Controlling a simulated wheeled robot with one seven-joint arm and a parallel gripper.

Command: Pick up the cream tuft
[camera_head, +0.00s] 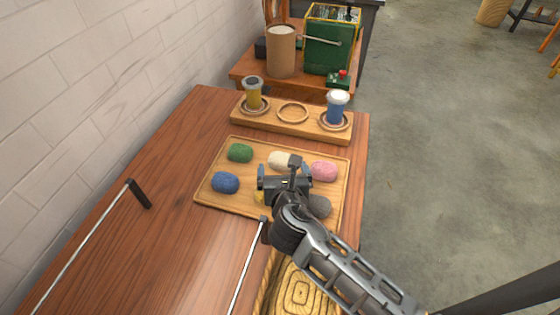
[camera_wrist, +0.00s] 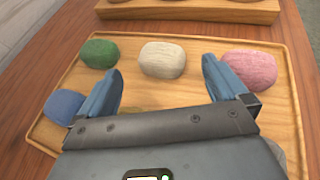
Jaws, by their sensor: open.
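The cream tuft (camera_head: 278,159) lies on the wooden tray (camera_head: 215,200), in its back row between the green tuft (camera_head: 240,152) and the pink tuft (camera_head: 324,171). In the wrist view the cream tuft (camera_wrist: 162,60) sits beyond the gap between my fingers. My gripper (camera_wrist: 163,85) is open and empty, its blue fingers spread apart, on the near side of the cream tuft and not around it. In the head view my gripper (camera_head: 287,172) hides part of the cream tuft.
A blue tuft (camera_head: 225,182), a dark grey tuft (camera_head: 319,206) and a mostly hidden yellow tuft (camera_head: 259,197) share the tray. Behind it stands a wooden rack (camera_head: 275,123) with a yellow jar (camera_head: 253,94) and a blue jar (camera_head: 336,107). The table's left side is largely clear.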

